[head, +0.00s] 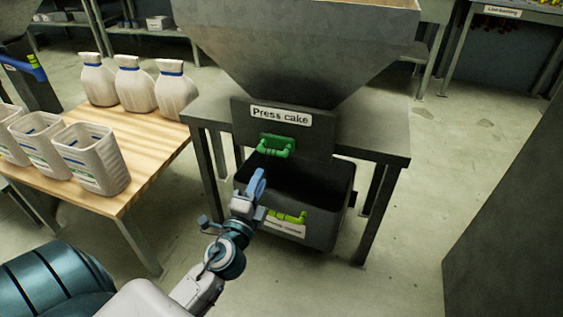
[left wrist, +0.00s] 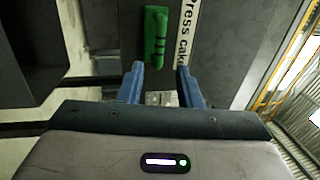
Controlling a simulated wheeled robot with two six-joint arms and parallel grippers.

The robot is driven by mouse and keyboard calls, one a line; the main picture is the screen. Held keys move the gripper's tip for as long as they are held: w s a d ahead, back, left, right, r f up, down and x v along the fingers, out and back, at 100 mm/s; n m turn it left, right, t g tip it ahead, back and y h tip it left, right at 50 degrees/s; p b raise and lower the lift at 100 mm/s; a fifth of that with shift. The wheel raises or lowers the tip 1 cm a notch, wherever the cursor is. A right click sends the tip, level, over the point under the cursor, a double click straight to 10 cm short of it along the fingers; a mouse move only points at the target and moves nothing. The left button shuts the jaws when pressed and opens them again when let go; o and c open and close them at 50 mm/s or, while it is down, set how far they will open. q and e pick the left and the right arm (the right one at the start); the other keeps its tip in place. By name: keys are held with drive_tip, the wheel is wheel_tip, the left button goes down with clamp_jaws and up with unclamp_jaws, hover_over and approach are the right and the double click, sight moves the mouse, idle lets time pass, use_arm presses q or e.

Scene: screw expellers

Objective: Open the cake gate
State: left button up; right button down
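The cake gate is a dark plate (head: 303,152) labelled "Press cake" on the front of the hopper, with a green handle (head: 276,146) low on its left part. My right gripper is not in view.
A dark bin (head: 325,205) with a yellow-green handle (head: 288,217) stands under the hopper (head: 295,50). A wooden table (head: 135,185) at the left holds white bags (head: 134,84) and pale containers (head: 92,158). A dark panel (head: 510,200) stands at the right. Floor between is clear.

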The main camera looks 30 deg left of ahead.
sight(271, 154)
use_arm(q)
drive_tip(key=p+x, duration=0.1)
drive_tip(key=x, duration=0.9)
drive_tip(key=shift+w+a+p, duration=0.15)
drive_tip(key=shift+w+p, duration=0.05)
drive_tip(key=shift+p, duration=0.15)
